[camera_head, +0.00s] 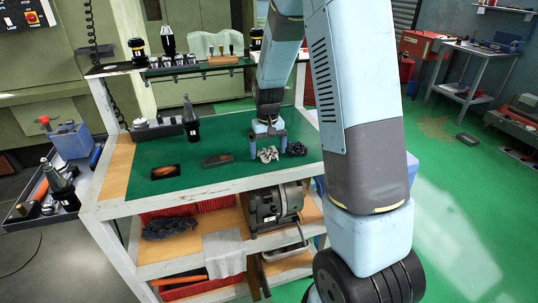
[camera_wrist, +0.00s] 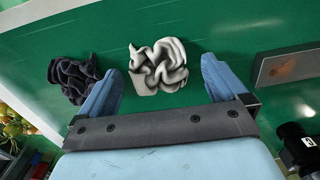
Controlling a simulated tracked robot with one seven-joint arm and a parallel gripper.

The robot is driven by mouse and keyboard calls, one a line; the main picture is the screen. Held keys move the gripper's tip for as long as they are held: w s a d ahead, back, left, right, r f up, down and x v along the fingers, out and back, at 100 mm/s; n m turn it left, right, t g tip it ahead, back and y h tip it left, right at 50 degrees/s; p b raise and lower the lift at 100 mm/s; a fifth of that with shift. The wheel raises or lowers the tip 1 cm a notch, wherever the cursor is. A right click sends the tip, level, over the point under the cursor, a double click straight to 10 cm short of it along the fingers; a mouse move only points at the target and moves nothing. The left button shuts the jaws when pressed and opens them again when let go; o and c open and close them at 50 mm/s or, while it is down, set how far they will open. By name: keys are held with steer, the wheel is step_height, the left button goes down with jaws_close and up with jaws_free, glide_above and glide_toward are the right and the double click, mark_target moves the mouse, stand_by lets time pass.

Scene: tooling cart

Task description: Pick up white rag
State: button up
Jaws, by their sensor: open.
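A crumpled white rag (camera_head: 267,154) lies on the green top of the cart (camera_head: 215,178), near its right side. In the wrist view the white rag (camera_wrist: 158,66) sits between and slightly beyond the fingertips, with dark shaded folds. My gripper (camera_head: 268,147) is open, fingers pointing down, just above the rag. In the wrist view the blue fingers of my gripper (camera_wrist: 160,75) stand apart on either side of the rag, with green surface showing between each finger and it. Nothing is held.
A dark crumpled rag (camera_wrist: 75,78) lies close beside the left finger; it also shows in the head view (camera_head: 296,149). A flat dark block (camera_head: 217,160) and a dark plate (camera_head: 165,172) lie left. A grey-white cloth (camera_head: 224,255) hangs from the lower shelf.

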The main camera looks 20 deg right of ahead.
mark_target(268, 150)
steer(key=c, duration=1.2)
steer(key=shift+r, duration=0.35)
step_height(268, 150, up, 2)
steer(key=shift+r, duration=0.25)
steer(key=s+r, duration=0.3)
steer(key=s, duration=0.1)
steer(key=s+r, duration=0.3)
steer(key=s, duration=0.2)
steer(key=s+r, duration=0.3)
steer(key=s, duration=0.2)
steer(key=shift+r, duration=0.35)
